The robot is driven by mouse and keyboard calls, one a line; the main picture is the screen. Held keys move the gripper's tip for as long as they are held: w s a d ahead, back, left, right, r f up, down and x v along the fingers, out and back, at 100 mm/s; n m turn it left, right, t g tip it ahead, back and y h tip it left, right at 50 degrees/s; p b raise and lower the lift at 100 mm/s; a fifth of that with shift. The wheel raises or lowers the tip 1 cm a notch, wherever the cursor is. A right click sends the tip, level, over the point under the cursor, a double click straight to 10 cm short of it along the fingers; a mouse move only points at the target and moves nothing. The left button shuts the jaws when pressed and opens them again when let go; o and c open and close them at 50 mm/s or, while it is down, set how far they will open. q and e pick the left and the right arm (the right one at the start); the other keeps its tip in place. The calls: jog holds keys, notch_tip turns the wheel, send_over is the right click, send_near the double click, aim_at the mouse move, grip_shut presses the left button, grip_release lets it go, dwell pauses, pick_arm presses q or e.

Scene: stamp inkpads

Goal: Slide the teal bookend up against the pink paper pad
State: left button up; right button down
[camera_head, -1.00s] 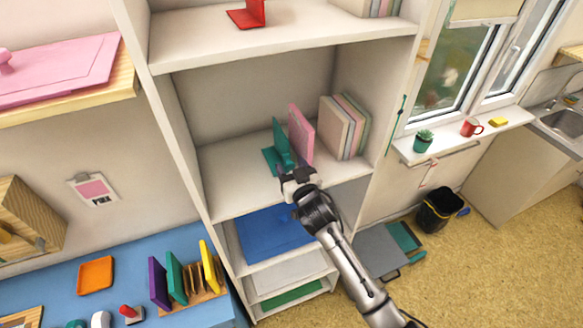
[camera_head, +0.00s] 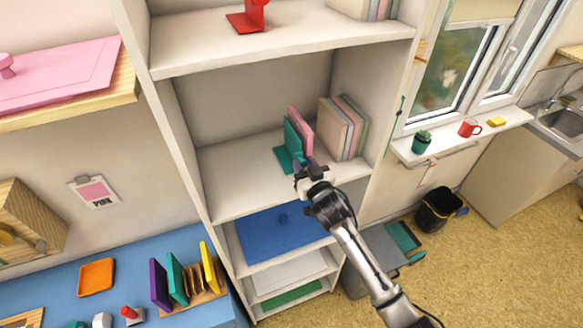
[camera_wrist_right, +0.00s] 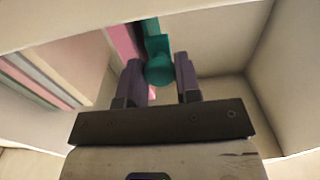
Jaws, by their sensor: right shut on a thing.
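The teal bookend (camera_head: 292,139) stands upright on the middle shelf, its flat foot reaching out to the left. The pink paper pad (camera_head: 304,129) stands directly to its right, partly hidden behind it. They look side by side with almost no gap, but I cannot tell whether they touch. My right gripper (camera_head: 304,167) is at the bookend's front. In the right wrist view its purple fingers (camera_wrist_right: 160,76) are shut around the bookend's round teal knob (camera_wrist_right: 159,70), and the pink pad (camera_wrist_right: 124,42) shows beside the bookend. My left gripper is not in view.
Several pale books or pads (camera_head: 338,128) stand right of the pink pad, with a gap between. The shelf (camera_head: 232,182) is bare to the left of the bookend. A red bookend (camera_head: 248,18) stands on the shelf above. A blue sheet (camera_head: 272,236) lies below.

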jog(key=w+d, duration=0.1)
jog(key=d, duration=0.2)
jog(key=w+d, duration=0.1)
jog(key=d, duration=0.2)
jog(key=w+d, duration=0.1)
jog(key=d, duration=0.2)
jog(key=shift+w+d, duration=0.15)
jog(key=shift+w, duration=0.15)
jog(key=shift+f, duration=0.1)
jog(key=c, duration=0.8)
grip_release()
jog(key=b+v, duration=0.1)
jog(key=v, duration=1.2)
jog(key=shift+s, duration=0.45)
